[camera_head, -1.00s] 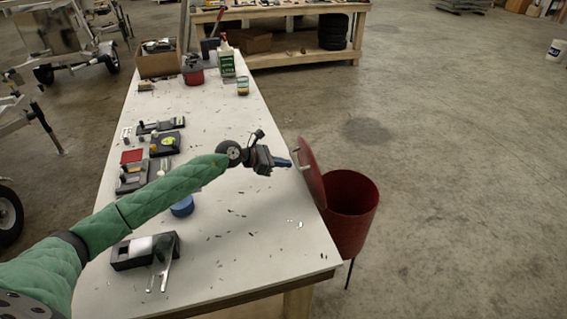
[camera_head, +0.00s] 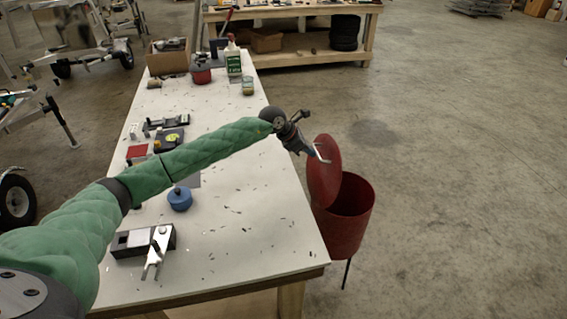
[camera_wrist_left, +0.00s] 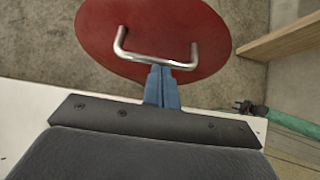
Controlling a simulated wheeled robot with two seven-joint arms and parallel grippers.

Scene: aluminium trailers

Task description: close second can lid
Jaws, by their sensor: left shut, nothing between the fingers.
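A red can (camera_head: 350,220) stands on the floor against the right side of the white table. Its round red lid (camera_head: 324,172) stands raised on the can's table side, so the can is open. The lid (camera_wrist_left: 150,30) carries a bent metal handle (camera_wrist_left: 155,62); the handle also shows in the head view (camera_head: 321,153). My left gripper (camera_head: 312,150) is at the handle, over the table's right edge. Its blue fingers (camera_wrist_left: 162,82) are shut together, empty, with their tips at the handle bar; I cannot tell whether they touch it. My right gripper is not in view.
The white table (camera_head: 250,230) holds a tape dispenser (camera_head: 142,240), a blue round container (camera_head: 180,199), a red pot (camera_head: 201,75), a green-white bottle (camera_head: 233,62) and a cardboard box (camera_head: 167,60). The floor right of the can is clear.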

